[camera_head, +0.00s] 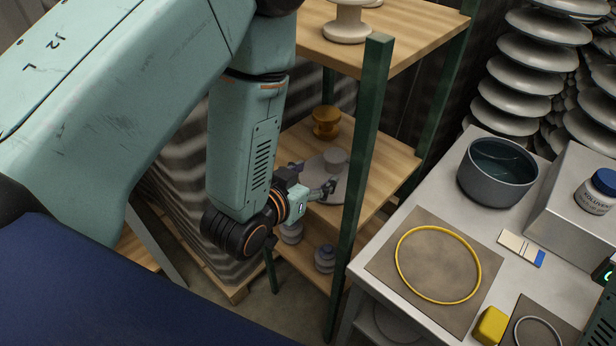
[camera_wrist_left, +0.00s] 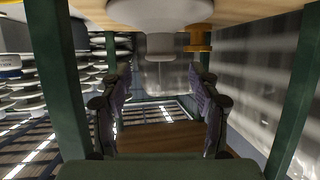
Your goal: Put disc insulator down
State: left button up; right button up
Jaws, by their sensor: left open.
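The grey disc insulator (camera_head: 325,168) rests with its cap up on the middle wooden shelf, behind a green post. My left gripper (camera_head: 311,179) reaches in at the near edge of the disc, with its fingers apart. In the left wrist view, which is upside down, the disc insulator (camera_wrist_left: 160,14) is at the top, on the shelf board. The left gripper (camera_wrist_left: 158,92) shows two spread fingers with nothing between them. The disc's cap lies beyond the fingertips, centred between them.
An amber insulator (camera_head: 327,121) stands behind the disc on the same shelf. A green post (camera_head: 362,180) rises close to the right of my gripper. Smaller insulators (camera_head: 325,257) sit below. A bench (camera_head: 385,229) with a grey bowl (camera_head: 497,172) and yellow ring (camera_head: 401,262) is at right.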

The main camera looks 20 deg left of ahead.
pick_arm(q)
jog(key=s+a+f+g, duration=0.1)
jog(key=s+f+g, duration=0.3)
jog(key=s, duration=0.5)
jog(key=s+a+f+n+g+y, duration=0.1)
jog(key=s+a+f+g, duration=0.1)
jog(key=s+f+g, duration=0.3)
jog(key=s+a+f+n+g+y, duration=0.1)
jog(key=s+f+g, duration=0.3)
jog(key=s+f, duration=0.4)
jog(key=s+a, duration=0.1)
jog(key=s, duration=0.5)
jog(key=shift+s+f, duration=0.4)
notch_tip(320, 180, down, 8)
jog(key=b, duration=0.7)
jog(key=shift+r+b, duration=0.2)
jog(key=shift+b, duration=0.1)
